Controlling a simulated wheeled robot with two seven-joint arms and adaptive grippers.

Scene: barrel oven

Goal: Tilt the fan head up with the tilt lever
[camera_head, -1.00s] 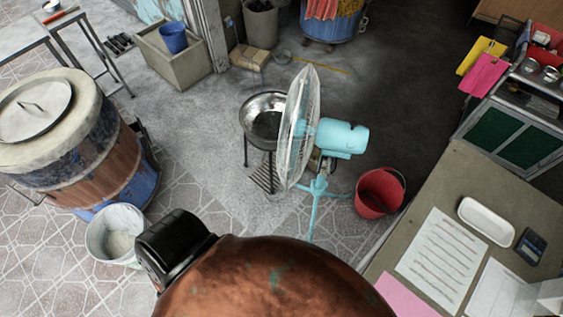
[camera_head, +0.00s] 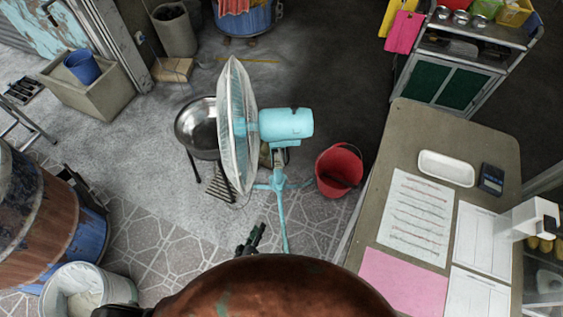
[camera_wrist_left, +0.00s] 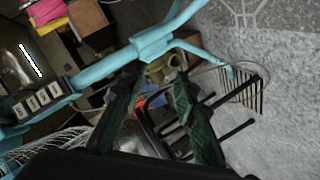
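The light blue pedestal fan stands in the middle of the head view, its round wire cage (camera_head: 237,125) facing left and its motor housing (camera_head: 286,124) behind it, roughly level. I cannot make out the tilt lever. My left gripper (camera_head: 252,238) is low, just left of the fan's pole (camera_head: 281,210). In the left wrist view its two dark fingers (camera_wrist_left: 158,88) are apart with nothing held between them. The blue fan stand (camera_wrist_left: 150,45) crosses beyond them, with a row of buttons (camera_wrist_left: 42,99) at left.
A metal bowl on a stand (camera_head: 198,128) is left of the cage. A red bucket (camera_head: 339,170) stands right of the fan. A table (camera_head: 365,215) with papers is at right. The barrel oven (camera_head: 35,215) and a white bucket (camera_head: 85,287) are at left.

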